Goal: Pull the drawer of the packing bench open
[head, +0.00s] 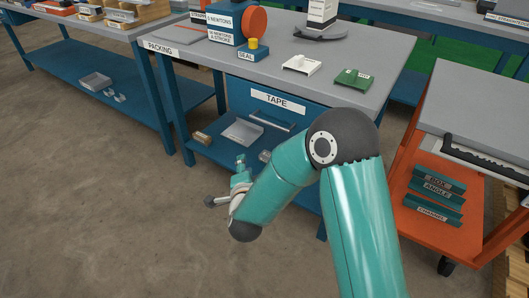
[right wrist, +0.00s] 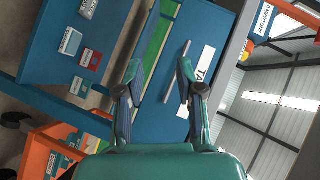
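The packing bench (head: 180,40) has a blue drawer front with a TAPE label (head: 278,101). The drawer looks shut. A silver bar handle (head: 270,121) runs along its front below the label; it also shows in the right wrist view (right wrist: 188,48), slanted, partly behind one finger. My right gripper (head: 226,181) is in front of the bench, lower and nearer than the handle. In the right wrist view my right gripper (right wrist: 159,78) is open, with nothing between its fingers. It looks apart from the handle. My left gripper is out of view.
An orange cart (head: 425,215) with labelled parts stands close at the right. A grey tray (head: 243,132) is on the bench's lower shelf. The bench top holds a blue machine (head: 226,22), a white part (head: 302,65) and a green part (head: 353,79). Floor at left is clear.

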